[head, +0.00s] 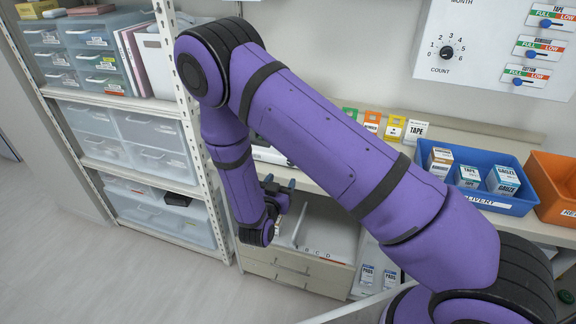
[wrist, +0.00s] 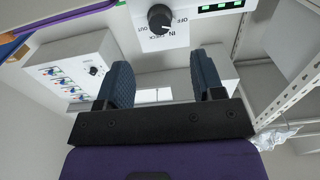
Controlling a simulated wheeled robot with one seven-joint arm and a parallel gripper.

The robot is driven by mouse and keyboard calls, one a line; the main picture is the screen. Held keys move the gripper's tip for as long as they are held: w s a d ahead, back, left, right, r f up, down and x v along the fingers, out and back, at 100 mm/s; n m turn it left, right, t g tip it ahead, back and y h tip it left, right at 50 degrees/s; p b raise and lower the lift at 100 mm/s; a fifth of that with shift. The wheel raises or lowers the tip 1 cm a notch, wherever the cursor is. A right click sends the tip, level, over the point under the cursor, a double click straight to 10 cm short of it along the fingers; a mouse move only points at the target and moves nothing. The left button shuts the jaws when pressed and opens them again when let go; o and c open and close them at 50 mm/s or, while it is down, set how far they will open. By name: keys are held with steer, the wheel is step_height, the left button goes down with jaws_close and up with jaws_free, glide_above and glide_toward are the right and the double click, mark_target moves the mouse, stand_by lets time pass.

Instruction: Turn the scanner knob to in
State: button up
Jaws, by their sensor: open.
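The scanner knob (wrist: 160,18) is a round black dial on a white panel at the top of the wrist view. Labels around it read IN, OUT, OFF and CHECK; its exact pointer setting is too small to tell. My gripper (wrist: 164,77) is open and empty, its two dark blue pads apart, below the knob in that view and not touching it. In the head view my gripper (head: 278,190) hangs in front of the counter, partly hidden by my arm. The scanner knob is not visible in the head view.
A wall panel (head: 433,72) with a separate COUNT knob (head: 446,52) and sliders is at upper right. A blue DELIVERY bin (head: 487,203) and orange bin (head: 538,184) stand on the counter. A shelf rack (head: 180,102) with drawers is at left. The floor (head: 120,270) is clear.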

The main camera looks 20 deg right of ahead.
steer(key=x, duration=0.9)
steer(key=c, duration=0.9)
